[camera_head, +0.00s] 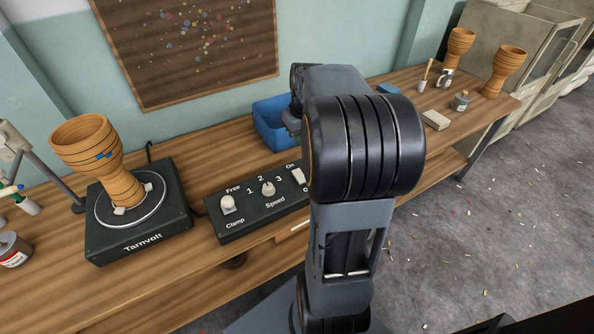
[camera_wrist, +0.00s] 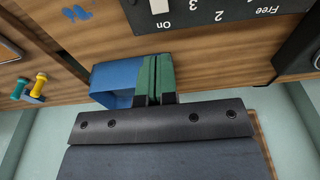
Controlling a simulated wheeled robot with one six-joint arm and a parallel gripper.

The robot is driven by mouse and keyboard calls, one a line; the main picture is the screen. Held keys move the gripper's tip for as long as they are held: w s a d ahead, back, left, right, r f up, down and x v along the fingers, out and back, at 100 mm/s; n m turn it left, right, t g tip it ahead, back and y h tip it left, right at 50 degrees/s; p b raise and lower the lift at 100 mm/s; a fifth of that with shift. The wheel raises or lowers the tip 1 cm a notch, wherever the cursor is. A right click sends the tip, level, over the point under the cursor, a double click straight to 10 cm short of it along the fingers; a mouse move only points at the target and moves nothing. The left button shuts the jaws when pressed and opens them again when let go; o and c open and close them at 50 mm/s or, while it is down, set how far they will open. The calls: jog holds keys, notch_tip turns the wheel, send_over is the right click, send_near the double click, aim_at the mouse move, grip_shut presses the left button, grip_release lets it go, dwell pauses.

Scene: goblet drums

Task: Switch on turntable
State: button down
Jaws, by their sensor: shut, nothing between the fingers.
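The turntable (camera_head: 140,228) is a dark box marked "Tarnvolt" at the left in the head view. My arm hides the box's right end. In the wrist view, upside down, the switch (camera_wrist: 159,6) is at the top edge. My gripper (camera_wrist: 157,72) is shut and empty, its green fingers apart from the switch.
A blue bin (camera_head: 268,125) stands at the back of the bench behind the control box; it shows beside my fingers in the wrist view (camera_wrist: 112,80). Two more goblet drums (camera_head: 503,70) (camera_head: 459,46), a jar (camera_head: 460,101) and small tools are at the right. A can (camera_head: 14,250) is far left.

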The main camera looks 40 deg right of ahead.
aim_at(297, 172)
jog(key=f+b, duration=0.1)
jog(key=f, duration=0.3)
jog(key=w+f+b, duration=0.1)
jog(key=f, duration=0.4)
jog(key=w+f+b, duration=0.1)
jog(key=f, duration=0.4)
jog(key=shift+d, duration=0.1)
